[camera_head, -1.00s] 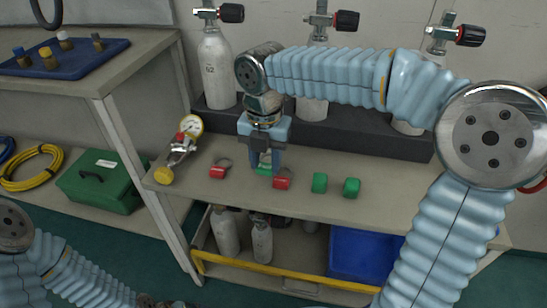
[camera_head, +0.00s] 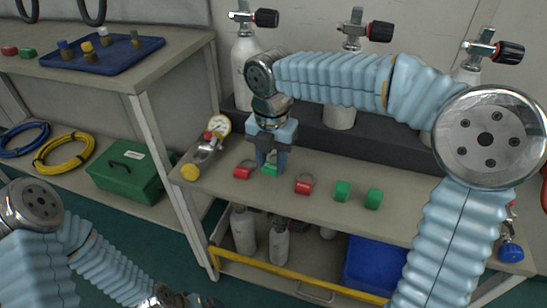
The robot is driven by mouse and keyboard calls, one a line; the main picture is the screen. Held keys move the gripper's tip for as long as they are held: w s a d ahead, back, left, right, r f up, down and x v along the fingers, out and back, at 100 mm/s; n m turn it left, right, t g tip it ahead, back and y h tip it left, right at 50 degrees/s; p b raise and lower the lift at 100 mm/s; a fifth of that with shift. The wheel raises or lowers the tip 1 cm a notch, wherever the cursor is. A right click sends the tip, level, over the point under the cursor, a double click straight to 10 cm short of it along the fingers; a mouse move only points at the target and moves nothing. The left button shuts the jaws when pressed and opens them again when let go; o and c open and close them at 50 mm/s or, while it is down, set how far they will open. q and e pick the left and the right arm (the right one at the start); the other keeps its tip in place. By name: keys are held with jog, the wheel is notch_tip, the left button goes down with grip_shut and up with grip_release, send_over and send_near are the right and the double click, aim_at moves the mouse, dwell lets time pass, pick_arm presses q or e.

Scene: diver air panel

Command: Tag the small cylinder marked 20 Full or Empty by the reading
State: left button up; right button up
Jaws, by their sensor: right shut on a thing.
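My right gripper (camera_head: 271,165) points down over the workbench and is shut on a green tag (camera_head: 270,170), between two red tags (camera_head: 243,172) (camera_head: 304,186) with rings. Two more green tags (camera_head: 342,191) (camera_head: 374,199) lie to the right. A gauge with a white dial (camera_head: 218,126) and brass fittings lies at the bench's left end; its reading is too small to tell. Small grey cylinders (camera_head: 242,230) (camera_head: 279,242) stand on the shelf below. I cannot read a 20 on any.
Large cylinders (camera_head: 243,60) with black-knobbed valves stand behind in a dark rack (camera_head: 380,143). A yellow rail (camera_head: 290,274) fronts the lower shelf, beside a blue crate (camera_head: 372,262). A side table with a blue tray (camera_head: 130,62) stands left, above a green case (camera_head: 122,170).

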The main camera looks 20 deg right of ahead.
jog(key=shift+f, duration=0.25)
jog(key=shift+f+b, duration=0.35)
jog(key=shift+f, duration=0.1)
jog(key=shift+p, duration=0.3)
jog(key=shift+f, duration=0.15)
dwell(0.5)
jog(key=shift+f+b, duration=0.3)
jog(key=shift+f, duration=0.05)
jog(key=shift+f, duration=0.2)
dwell(0.5)
jog(key=shift+f, duration=0.45)
dwell(0.4)
